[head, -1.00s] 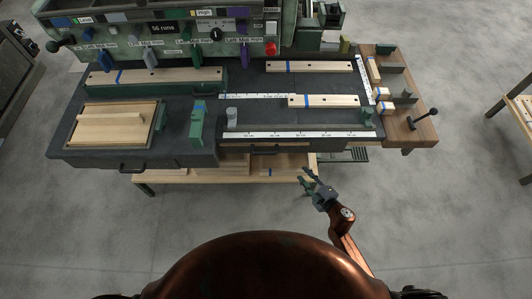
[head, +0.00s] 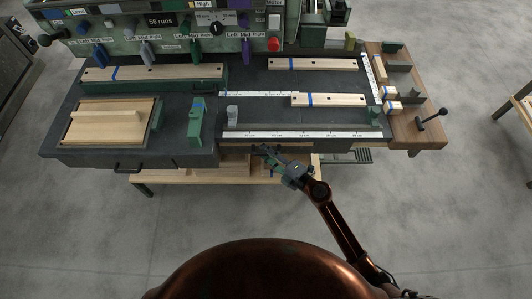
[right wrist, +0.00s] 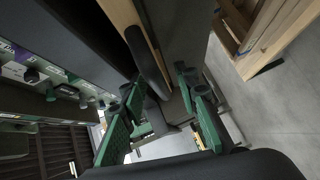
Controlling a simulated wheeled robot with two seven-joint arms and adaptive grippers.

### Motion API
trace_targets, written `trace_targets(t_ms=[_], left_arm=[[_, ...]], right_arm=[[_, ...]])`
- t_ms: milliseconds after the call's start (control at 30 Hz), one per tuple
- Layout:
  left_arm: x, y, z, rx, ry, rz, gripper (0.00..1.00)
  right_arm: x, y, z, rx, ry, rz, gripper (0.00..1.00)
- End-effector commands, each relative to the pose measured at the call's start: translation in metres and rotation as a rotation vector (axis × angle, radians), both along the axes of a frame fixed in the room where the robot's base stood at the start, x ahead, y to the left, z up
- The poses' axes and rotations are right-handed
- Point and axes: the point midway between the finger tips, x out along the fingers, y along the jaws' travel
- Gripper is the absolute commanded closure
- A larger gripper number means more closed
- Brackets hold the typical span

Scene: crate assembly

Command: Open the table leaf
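The dark worktable (head: 180,115) has a brown wooden leaf-like panel (head: 420,85) at its right end, level with the top. My right gripper (head: 263,151) is at the table's front edge, just below the long white ruler. In the right wrist view its green fingers (right wrist: 158,95) stand apart. A dark curved bar handle (right wrist: 147,62) on a wood-edged front lies at or just beyond the fingertips. I cannot tell whether the fingers touch it. In the head view the gripper covers most of this handle. My left gripper is not in view.
Wooden strips (head: 328,99), a framed board (head: 105,122) and green blocks stand on the tabletop. A black lever (head: 432,119) rises from the right panel. A wooden shelf (head: 180,177) is under the table. The floor in front is clear.

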Motion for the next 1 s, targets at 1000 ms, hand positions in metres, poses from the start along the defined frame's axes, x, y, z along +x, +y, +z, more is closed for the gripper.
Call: trace_targets(t_ms=[1000], left_arm=[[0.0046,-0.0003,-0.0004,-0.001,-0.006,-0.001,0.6]], right_arm=[[0.0011,0.0009,-0.0009,0.0,0.001,-0.001,1.0]])
